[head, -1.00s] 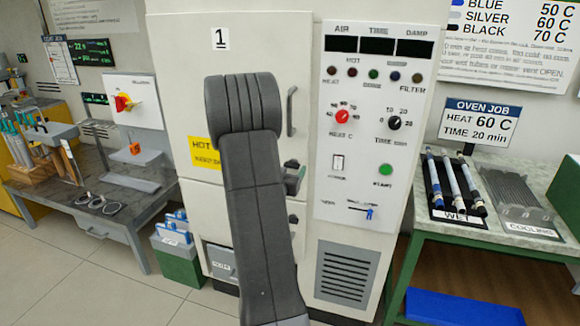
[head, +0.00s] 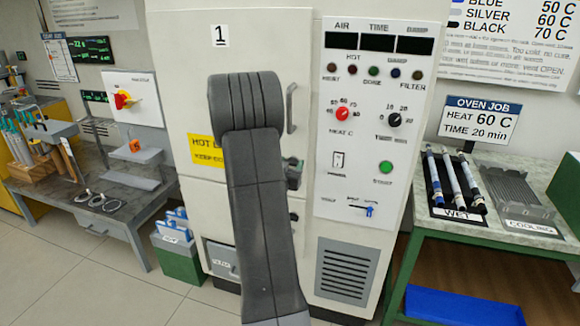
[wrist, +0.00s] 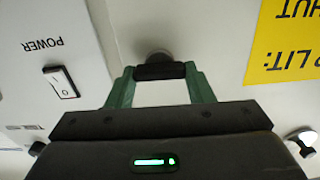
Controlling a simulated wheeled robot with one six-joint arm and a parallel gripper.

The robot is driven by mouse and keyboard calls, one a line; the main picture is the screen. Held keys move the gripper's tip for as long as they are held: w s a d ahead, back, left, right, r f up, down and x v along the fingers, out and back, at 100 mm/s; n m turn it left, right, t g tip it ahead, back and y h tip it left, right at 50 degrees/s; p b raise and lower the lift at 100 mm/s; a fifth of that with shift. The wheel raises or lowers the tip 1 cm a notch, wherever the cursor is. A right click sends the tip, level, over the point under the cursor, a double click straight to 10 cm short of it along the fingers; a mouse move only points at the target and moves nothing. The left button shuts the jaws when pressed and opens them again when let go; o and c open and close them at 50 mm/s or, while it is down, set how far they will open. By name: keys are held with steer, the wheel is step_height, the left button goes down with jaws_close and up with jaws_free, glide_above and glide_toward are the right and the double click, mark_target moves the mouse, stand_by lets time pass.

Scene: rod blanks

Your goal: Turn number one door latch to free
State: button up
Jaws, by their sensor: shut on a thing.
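The number one door (head: 180,60) is the pale oven door with a "1" plate, and my arm covers its middle. My gripper (head: 293,173) is at the door's right edge. In the wrist view, my gripper (wrist: 160,73) has its two green fingers shut on the dark bar of the door latch (wrist: 158,71). The bar lies level across that picture, with a round grey hub (wrist: 155,56) behind it. In the head view the latch is hidden by my gripper.
A vertical door handle (head: 291,108) stands above my gripper. The control panel (head: 375,120) with dials and a power switch (head: 339,160) is close on the right. A yellow hot sign (head: 206,155) is on the door. Benches stand on both sides.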

steer(key=shift+f+m+b, duration=0.15)
steer(key=shift+m+b, duration=0.15)
steer(key=m+b, duration=0.2)
steer(key=b, duration=0.2)
steer(key=shift+f+m, duration=0.15)
steer(key=shift+m, duration=0.15)
steer(key=m+b, duration=1.3)
steer(key=m, duration=0.1)
steer(key=shift+s+d+b, duration=0.1)
steer(key=shift+d+b, duration=0.05)
steer(key=shift+b, duration=0.15)
steer(key=shift+m, duration=0.4)
steer(key=o, duration=1)
